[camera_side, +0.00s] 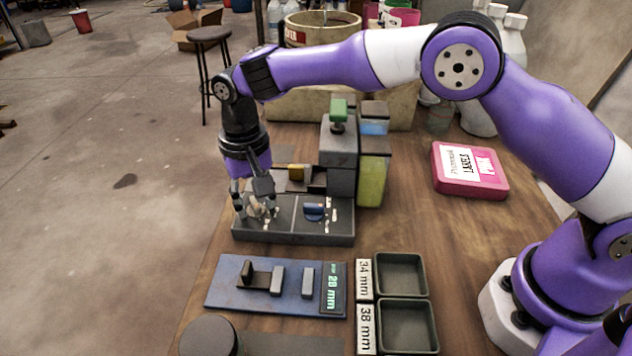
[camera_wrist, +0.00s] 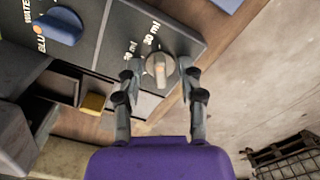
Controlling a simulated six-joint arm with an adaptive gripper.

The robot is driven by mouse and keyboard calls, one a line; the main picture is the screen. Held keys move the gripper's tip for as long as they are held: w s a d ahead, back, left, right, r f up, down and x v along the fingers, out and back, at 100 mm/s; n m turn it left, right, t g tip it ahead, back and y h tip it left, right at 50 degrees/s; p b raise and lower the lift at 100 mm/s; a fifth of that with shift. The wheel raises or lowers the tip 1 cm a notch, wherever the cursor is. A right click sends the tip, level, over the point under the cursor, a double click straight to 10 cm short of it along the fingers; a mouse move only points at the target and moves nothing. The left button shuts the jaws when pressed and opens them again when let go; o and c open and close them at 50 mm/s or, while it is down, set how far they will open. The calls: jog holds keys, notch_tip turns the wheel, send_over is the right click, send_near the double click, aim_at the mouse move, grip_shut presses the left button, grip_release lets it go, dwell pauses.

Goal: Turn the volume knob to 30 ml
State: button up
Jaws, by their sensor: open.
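The volume knob (camera_wrist: 159,70) is pale with a raised grip bar, on a dark grey panel (camera_wrist: 115,45). Two white "ml" labels are printed beside it; the nearer-centre one (camera_wrist: 152,34) looks like 30 ml, the other is hard to read. The bar runs roughly up and down in the wrist view. My gripper (camera_wrist: 162,73) is open, one fingertip on each side of the knob, with gaps that look small; I cannot tell contact. In the side view my gripper (camera_side: 255,202) reaches down over the panel's left part and largely hides the knob.
A blue knob (camera_side: 314,211) sits on the same panel to the right. A grey dispenser with a green top (camera_side: 338,112) stands behind. A blue gauge board (camera_side: 262,295), two dark trays (camera_side: 401,275) and a pink box (camera_side: 469,170) are on the wooden table.

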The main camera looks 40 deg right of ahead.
aim_at(255, 203)
notch_tip(255, 203, up, 12)
dwell(0.4)
